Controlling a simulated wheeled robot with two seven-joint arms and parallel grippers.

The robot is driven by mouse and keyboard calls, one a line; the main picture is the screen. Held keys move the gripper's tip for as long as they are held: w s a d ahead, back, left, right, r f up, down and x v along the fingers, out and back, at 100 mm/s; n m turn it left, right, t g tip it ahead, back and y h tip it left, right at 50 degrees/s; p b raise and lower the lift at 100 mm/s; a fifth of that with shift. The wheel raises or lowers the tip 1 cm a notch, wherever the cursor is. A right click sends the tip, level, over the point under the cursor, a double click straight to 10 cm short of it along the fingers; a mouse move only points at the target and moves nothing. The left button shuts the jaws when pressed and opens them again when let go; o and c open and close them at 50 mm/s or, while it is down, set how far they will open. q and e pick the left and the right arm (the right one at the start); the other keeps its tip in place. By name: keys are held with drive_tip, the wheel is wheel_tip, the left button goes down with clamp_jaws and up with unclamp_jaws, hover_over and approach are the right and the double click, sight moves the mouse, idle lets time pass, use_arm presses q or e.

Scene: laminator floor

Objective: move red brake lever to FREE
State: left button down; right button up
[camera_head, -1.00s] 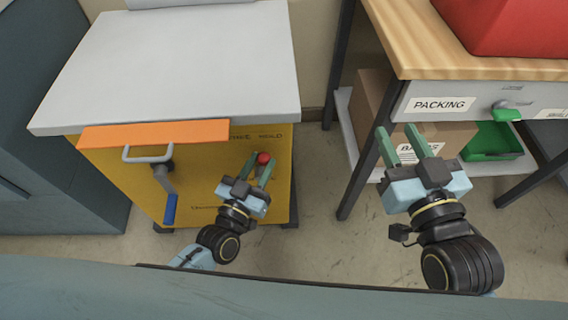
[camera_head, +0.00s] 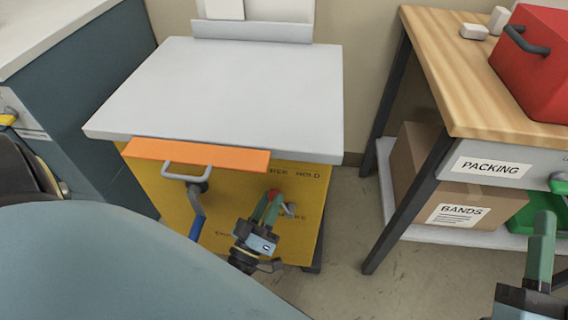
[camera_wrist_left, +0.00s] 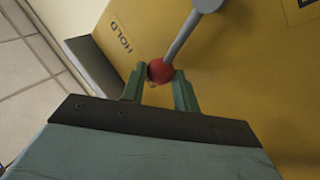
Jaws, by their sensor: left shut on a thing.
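The red knob of the brake lever (camera_wrist_left: 160,71) sits between the fingertips of my left gripper (camera_wrist_left: 160,80) in the left wrist view. Its grey rod (camera_wrist_left: 183,34) runs up and right from the knob, in front of the yellow panel (camera_wrist_left: 215,70). HOLD lettering (camera_wrist_left: 121,37) shows beside the knob; no FREE lettering is readable. In the head view the knob (camera_head: 273,193) is partly hidden by my left gripper (camera_head: 268,207), which is shut on it low on the yellow front. My right gripper (camera_head: 542,235) is at the lower right edge, cut off by the frame.
Above the yellow panel are an orange strip (camera_head: 235,157) and a grey top (camera_head: 220,85). A crank with a blue grip (camera_head: 197,215) hangs left of my left gripper. A packing bench (camera_head: 450,70) with a cardboard box (camera_head: 415,165) stands to the right.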

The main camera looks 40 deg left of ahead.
use_arm(q)
drive_tip(key=shift+s+f, duration=0.1)
drive_tip(key=shift+f, duration=0.05)
use_arm(e)
drive_tip(key=shift+d, duration=0.15)
use_arm(q)
drive_tip(key=c, duration=1.1)
unclamp_jaws()
use_arm(e)
drive_tip(key=shift+s, duration=0.1)
use_arm(q)
drive_tip(key=shift+o, duration=0.2)
drive_tip(key=p+v, duration=0.1)
drive_tip(key=v, duration=1.2)
use_arm(e)
drive_tip(key=f+g, duration=0.1)
drive_tip(key=w+f+g+h, duration=0.1)
drive_tip(key=f, duration=0.1)
drive_tip(key=f+g, duration=0.1)
drive_tip(key=shift+w+d+f+h, duration=0.2)
drive_tip(key=shift+w+f+h, duration=0.05)
drive_tip(key=shift+h, duration=0.05)
use_arm(q)
drive_tip(key=shift+s, duration=0.15)
